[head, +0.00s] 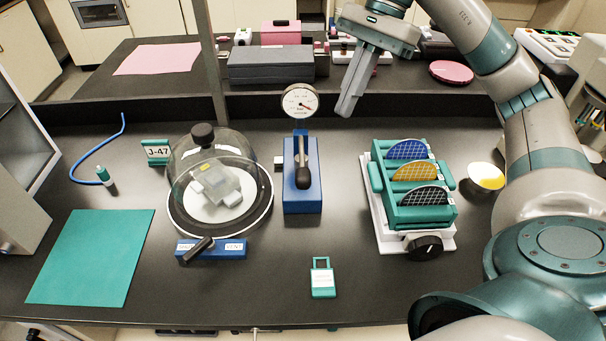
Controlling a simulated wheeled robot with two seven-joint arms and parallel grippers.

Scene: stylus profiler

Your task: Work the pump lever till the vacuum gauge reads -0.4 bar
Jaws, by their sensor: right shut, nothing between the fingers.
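The blue hand pump (302,199) stands on the black bench in the middle. Its dark lever (302,170) with a black knob lies over the top of the body, the knob toward me. The round vacuum gauge (300,101) stands on a post behind it; a red needle shows, but the scale is too small to read. A glass bell jar (219,180) on a round base stands left of the pump, with a grey object inside. My right gripper (346,108) is shut and empty, raised to the right of the gauge, apart from the lever. My left gripper is out of view.
A blue valve block (230,250) marked VENT, with a black handle, sits before the jar. A teal mat (92,256) and blue tube (93,155) lie left.

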